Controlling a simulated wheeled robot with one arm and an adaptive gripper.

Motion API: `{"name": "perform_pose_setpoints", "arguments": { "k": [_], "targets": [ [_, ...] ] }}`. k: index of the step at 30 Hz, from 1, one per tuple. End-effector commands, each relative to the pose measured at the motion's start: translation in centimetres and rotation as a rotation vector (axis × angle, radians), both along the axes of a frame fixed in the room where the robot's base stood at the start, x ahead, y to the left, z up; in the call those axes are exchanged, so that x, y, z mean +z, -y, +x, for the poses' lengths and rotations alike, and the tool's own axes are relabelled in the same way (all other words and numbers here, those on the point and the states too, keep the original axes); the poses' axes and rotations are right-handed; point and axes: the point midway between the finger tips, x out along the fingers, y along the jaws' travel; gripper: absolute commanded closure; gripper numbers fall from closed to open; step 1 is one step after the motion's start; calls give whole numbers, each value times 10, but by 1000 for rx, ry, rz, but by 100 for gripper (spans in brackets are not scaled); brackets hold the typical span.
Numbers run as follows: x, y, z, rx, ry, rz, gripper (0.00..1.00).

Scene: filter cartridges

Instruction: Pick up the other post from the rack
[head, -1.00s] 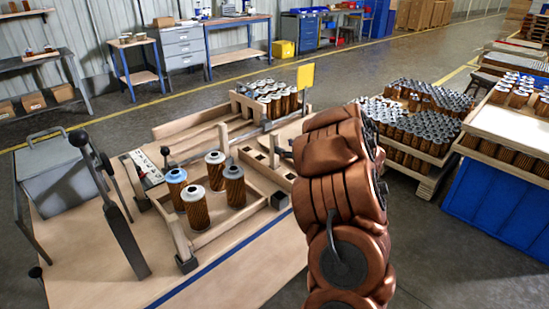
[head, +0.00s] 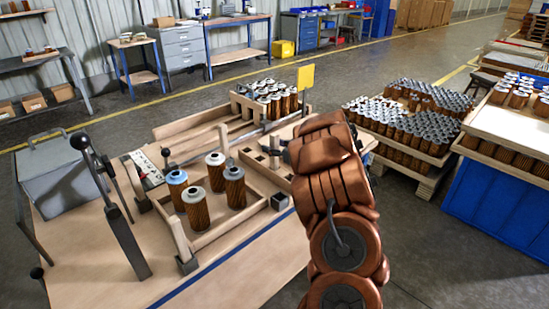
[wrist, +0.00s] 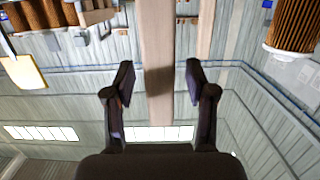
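In the wrist view, a pale wooden post (wrist: 157,40) runs down from the top edge between the two dark fingers of my gripper (wrist: 160,78). A gap shows on both sides of the post, so the fingers are open and not visibly touching it. The wrist picture appears upside down. In the head view, a wooden rack with square slots (head: 262,159) stands on the bench just left of my arm. My copper-coloured arm hides most of the gripper there, and I cannot make out the post clearly.
Several filter cartridges (head: 196,208) stand in a wooden frame left of the rack. More stand in a holder (head: 245,107) behind. A dark lever (head: 112,205) rises at the bench's left. A yellow sign (head: 305,77) stands near my arm. A filter (wrist: 292,28) shows close at upper right in the wrist view.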

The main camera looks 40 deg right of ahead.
Motion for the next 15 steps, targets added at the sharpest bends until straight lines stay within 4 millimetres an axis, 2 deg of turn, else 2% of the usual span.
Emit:
{"name": "perform_pose_setpoints", "arguments": {
  "k": [2, 15],
  "targets": [
    [0, 0, 0, 0, 0, 0, 53],
    [0, 0, 0, 0, 0, 0, 99]
  ]
}}
